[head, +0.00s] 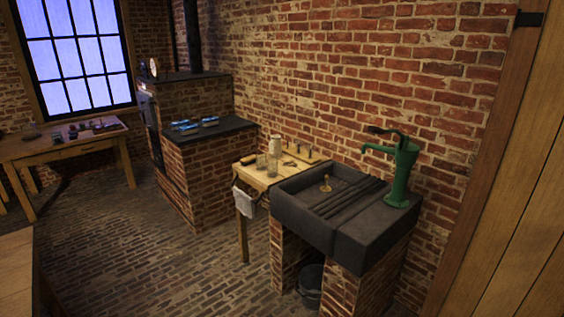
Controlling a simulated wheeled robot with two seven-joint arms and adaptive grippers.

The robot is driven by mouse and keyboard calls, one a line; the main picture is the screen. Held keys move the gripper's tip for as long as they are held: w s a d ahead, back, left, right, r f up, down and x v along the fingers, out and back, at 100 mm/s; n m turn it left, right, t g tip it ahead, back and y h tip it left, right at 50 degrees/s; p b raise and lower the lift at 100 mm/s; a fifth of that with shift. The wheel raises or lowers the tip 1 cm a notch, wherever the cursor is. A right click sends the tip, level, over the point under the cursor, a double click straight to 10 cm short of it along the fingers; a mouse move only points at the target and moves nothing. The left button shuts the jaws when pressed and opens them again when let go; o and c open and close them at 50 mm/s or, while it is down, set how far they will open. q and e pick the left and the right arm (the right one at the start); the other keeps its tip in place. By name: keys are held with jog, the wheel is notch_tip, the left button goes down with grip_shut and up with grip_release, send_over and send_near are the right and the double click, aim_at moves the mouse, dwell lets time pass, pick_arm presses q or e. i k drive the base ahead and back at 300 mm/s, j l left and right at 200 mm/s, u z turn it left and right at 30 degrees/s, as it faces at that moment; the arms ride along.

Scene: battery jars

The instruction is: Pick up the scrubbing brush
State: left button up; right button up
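A small brown, dark-edged object (248,160) that looks like the scrubbing brush lies at the left back of the small wooden side table (274,180). It is too small and dim to be sure. Glass jars (261,163) and a pale bottle-like container (275,145) stand close to its right. Neither of my grippers shows in the head view.
A dark stone sink (305,205) with a green hand pump (401,175) adjoins the side table. A white cloth (245,201) hangs at its front. A bucket (311,283) stands below the sink. A brick stove (200,160) is behind. Brick floor in front is clear.

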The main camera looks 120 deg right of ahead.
aim_at(246, 161)
jog(key=z, duration=3.65)
jog(key=i+j+z, duration=0.2)
jog(key=z, duration=0.2)
jog(key=i+j+z, duration=0.25)
jog(key=z, duration=0.2)
jog(key=i+j+z, duration=0.15)
jog(key=z, duration=0.35)
jog(key=i+j+z, duration=0.25)
jog(key=j, duration=0.35)
jog(key=i+j+z, duration=0.1)
jog(key=j+z, duration=0.15)
jog(key=j, duration=0.35)
jog(key=j+z, duration=0.3)
jog(key=j, duration=0.35)
jog(key=i, duration=0.05)
